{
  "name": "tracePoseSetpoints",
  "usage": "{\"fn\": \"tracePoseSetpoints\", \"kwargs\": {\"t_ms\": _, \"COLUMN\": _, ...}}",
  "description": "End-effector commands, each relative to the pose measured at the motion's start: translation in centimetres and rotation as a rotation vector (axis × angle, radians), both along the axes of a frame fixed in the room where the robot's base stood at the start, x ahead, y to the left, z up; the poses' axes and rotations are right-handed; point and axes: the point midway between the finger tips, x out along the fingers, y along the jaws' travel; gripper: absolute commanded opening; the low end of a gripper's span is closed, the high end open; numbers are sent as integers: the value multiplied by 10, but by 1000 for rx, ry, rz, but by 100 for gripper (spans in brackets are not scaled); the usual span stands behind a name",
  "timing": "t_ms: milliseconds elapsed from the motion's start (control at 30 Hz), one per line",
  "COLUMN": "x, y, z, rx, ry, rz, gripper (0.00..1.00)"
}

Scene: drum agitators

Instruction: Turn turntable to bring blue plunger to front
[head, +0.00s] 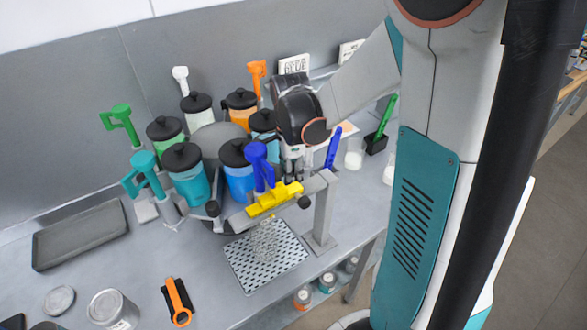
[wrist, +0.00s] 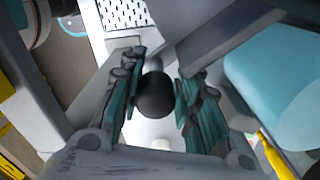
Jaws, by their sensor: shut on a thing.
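A blue plunger handle (head: 259,166) stands upright at the front of the turntable, right beside the blue canister (head: 240,182) with a black lid. A second blue handle (head: 333,148) stands to the right of my gripper. The turntable carries several lidded canisters around a grey dome (head: 213,137). My gripper (head: 293,174) points down at its front right, behind the yellow bar (head: 273,199). In the wrist view my gripper (wrist: 157,98) is closed around a black round knob (wrist: 155,95). That grip is hidden in the head view.
Teal (head: 145,172), green (head: 121,122), white (head: 181,80) and orange (head: 257,75) handles stick up around the turntable. A grey post (head: 323,212) stands close to my gripper's right. A perforated tray (head: 240,272) lies in front. A dark tray (head: 80,233) and an orange-black tool (head: 178,302) lie left.

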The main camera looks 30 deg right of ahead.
Motion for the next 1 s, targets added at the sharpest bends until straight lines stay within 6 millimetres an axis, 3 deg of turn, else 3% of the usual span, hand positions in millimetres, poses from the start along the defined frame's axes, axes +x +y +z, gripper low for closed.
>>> {"fn": "tracePoseSetpoints", "kwargs": {"t_ms": 133, "x": -9, "y": 8, "z": -2, "rx": 4, "ry": 9, "rz": 17, "gripper": 0}}
{"fn": "tracePoseSetpoints", "kwargs": {"t_ms": 733, "x": -11, "y": 12, "z": -2, "rx": 4, "ry": 9, "rz": 16, "gripper": 0}}
{"fn": "tracePoseSetpoints", "kwargs": {"t_ms": 767, "x": -11, "y": 12, "z": -2, "rx": 4, "ry": 9, "rz": 16, "gripper": 37}}
{"fn": "tracePoseSetpoints", "kwargs": {"t_ms": 800, "x": -11, "y": 12, "z": -2, "rx": 4, "ry": 9, "rz": 16, "gripper": 44}}
{"fn": "tracePoseSetpoints", "kwargs": {"t_ms": 1000, "x": -9, "y": 11, "z": -2, "rx": 3, "ry": 7, "rz": 12, "gripper": 44}}
